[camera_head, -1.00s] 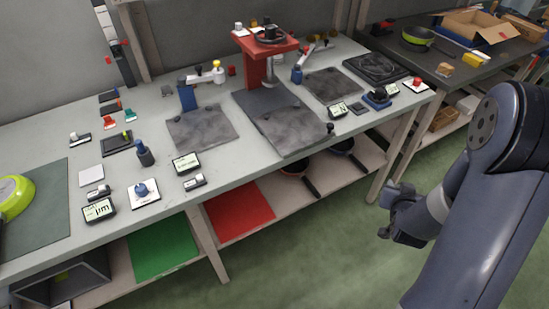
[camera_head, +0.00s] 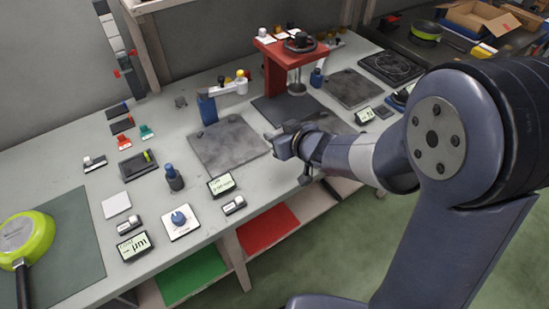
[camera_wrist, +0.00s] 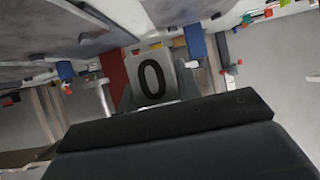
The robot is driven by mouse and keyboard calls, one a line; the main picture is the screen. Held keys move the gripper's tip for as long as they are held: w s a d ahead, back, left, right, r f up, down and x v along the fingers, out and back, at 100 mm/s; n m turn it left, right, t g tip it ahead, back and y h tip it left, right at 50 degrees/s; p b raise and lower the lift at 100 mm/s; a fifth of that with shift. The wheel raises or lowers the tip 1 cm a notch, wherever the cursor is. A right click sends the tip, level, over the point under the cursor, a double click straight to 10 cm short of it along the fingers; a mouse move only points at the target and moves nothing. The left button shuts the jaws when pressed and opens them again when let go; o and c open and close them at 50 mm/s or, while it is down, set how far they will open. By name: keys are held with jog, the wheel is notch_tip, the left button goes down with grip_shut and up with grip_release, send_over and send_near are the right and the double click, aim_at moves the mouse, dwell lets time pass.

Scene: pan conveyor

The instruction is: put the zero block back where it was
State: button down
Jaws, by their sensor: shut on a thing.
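The zero block (camera_wrist: 152,78) is a pale grey block with a black "0" on its face. It shows in the wrist view just beyond the dark gripper body, held by my gripper. In the head view my gripper (camera_head: 284,143) is above the bench, beside the right edge of a grey stone plate, and the block cannot be made out there.
The blue gauge stand (camera_head: 207,108) and red press (camera_head: 276,70) stand behind my gripper. A display (camera_head: 221,184), blue knob (camera_head: 180,221), blue bottle (camera_head: 174,178) and white square (camera_head: 116,204) lie to the left. A green pan (camera_head: 25,237) sits far left.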

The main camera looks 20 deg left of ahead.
aim_at(278, 165)
notch_tip(278, 165, down, 10)
jog(key=b, duration=0.3)
jog(key=shift+r, duration=0.25)
jog(key=shift+f, duration=0.1)
jog(key=shift+f, duration=0.15)
jog(key=c, duration=1)
grip_release()
jog(key=shift+r, duration=0.25)
jog(key=shift+s+d+r, duration=0.2)
jog(key=p+v, duration=0.1)
jog(key=v, duration=1)
jog(key=shift+s+d+p, duration=0.15)
jog(key=shift+p, duration=0.2)
